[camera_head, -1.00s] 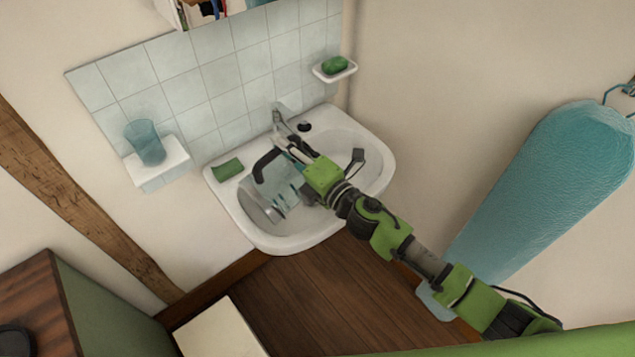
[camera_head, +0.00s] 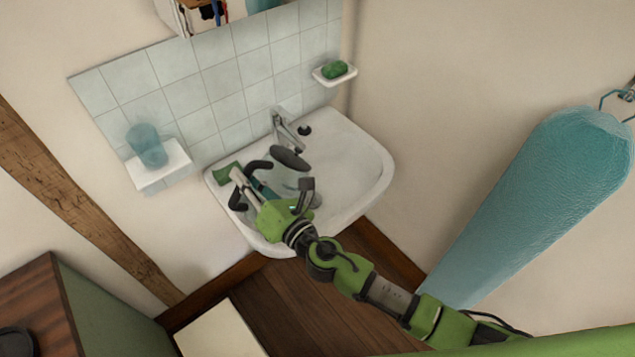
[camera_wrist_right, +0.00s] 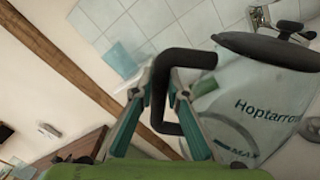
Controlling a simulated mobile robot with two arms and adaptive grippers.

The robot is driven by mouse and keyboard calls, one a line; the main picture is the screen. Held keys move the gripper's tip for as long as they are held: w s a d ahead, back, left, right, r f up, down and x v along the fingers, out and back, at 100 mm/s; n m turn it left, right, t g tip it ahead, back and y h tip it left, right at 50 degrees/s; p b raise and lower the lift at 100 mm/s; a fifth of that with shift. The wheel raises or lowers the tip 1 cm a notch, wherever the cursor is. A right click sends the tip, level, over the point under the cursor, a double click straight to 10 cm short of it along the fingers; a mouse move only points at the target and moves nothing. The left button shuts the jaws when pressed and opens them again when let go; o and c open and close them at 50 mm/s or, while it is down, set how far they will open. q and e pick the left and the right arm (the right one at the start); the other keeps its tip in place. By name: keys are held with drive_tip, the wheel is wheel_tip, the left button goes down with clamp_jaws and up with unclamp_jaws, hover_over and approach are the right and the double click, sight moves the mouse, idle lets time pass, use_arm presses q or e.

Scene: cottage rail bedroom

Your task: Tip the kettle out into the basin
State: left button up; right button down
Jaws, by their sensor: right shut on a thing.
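The kettle (camera_wrist_right: 240,112) is clear, with a dark lid and a black handle; in the head view its glass body (camera_head: 283,180) is over the left part of the white basin (camera_head: 368,172), partly hidden by my arm. My right gripper (camera_head: 250,186) is shut on the handle. In the wrist view the fingers (camera_wrist_right: 164,90) are on either side of the handle. There the lid is uppermost and the lettering nearly level. I cannot tell whether the kettle touches the basin or holds water. My left gripper is not in view.
The tap (camera_head: 284,128) stands at the basin's back. A green sponge (camera_head: 225,172) is on the left rim. A shelf (camera_head: 160,170) with a blue cup (camera_head: 147,146) and a soap dish (camera_head: 335,76) are on the wall. The basin's right half is clear.

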drive_tip(key=shift+s+a+r+n+p, duration=0.1)
drive_tip(key=shift+s+a+n+p, duration=0.5)
drive_tip(key=shift+a+n, duration=0.4)
drive_tip(key=s+a+f+n+b, duration=0.2)
drive_tip(key=s+a+f+n, duration=0.1)
drive_tip(key=a+f+n, duration=0.1)
drive_tip(key=shift+s+f+n+b, duration=0.35)
drive_tip(key=shift+f+n, duration=0.4)
drive_tip(key=shift+n, duration=0.45)
drive_tip(key=shift+w, duration=0.1)
